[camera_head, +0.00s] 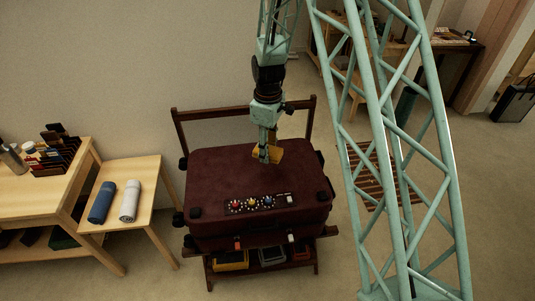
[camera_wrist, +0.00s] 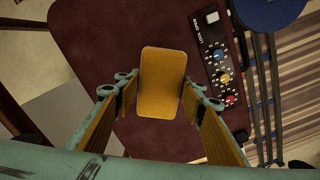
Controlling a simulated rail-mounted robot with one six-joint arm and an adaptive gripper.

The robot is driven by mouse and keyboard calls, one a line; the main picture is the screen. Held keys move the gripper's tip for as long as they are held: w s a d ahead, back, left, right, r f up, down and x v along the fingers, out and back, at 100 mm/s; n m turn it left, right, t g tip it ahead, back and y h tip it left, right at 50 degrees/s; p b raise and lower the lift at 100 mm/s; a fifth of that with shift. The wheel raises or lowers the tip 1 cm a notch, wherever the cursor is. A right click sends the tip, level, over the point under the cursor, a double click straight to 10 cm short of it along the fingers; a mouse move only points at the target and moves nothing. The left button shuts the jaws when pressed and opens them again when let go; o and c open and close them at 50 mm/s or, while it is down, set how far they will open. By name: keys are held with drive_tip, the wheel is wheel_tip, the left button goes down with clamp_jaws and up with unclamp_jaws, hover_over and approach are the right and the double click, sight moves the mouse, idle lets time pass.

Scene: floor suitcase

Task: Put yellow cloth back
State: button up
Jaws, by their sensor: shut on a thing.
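The yellow cloth (camera_head: 272,153), a flat piece with rounded corners, is in my gripper (camera_head: 265,157) over the back part of the closed maroon suitcase (camera_head: 230,180). In the wrist view the cloth (camera_wrist: 162,82) sits between the two fingers of my gripper (camera_wrist: 160,105), with the maroon lid (camera_wrist: 85,55) behind it. My gripper is shut on the cloth. I cannot tell whether the cloth touches the lid. A panel (camera_head: 260,204) with red, yellow and blue knobs is on the front of the lid; it also shows in the wrist view (camera_wrist: 218,65).
The suitcase rests on a wooden rack with a back rail (camera_head: 245,113). Its lower shelf holds a yellow item (camera_head: 231,261), a grey one (camera_head: 271,256) and a red one (camera_head: 300,249). A blue roll (camera_head: 102,202) and a white roll (camera_head: 130,201) lie on a side table (camera_head: 143,173).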

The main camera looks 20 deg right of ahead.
sight(270, 150)
drive_tip(key=r+m, duration=0.1)
drive_tip(key=m, duration=0.3)
drive_tip(key=r+m, duration=0.1)
drive_tip(key=shift+d+r+m+b, duration=0.2)
drive_tip(key=shift+r+m+b, duration=0.1)
drive_tip(key=shift+m, duration=0.1)
drive_tip(key=r+m, duration=0.1)
drive_tip(key=m, duration=0.1)
drive_tip(key=r+m, duration=0.1)
drive_tip(key=m, duration=0.1)
drive_tip(key=shift+s+d+m, duration=0.1)
drive_tip(key=shift+s+m, duration=0.1)
drive_tip(key=shift+m, duration=0.2)
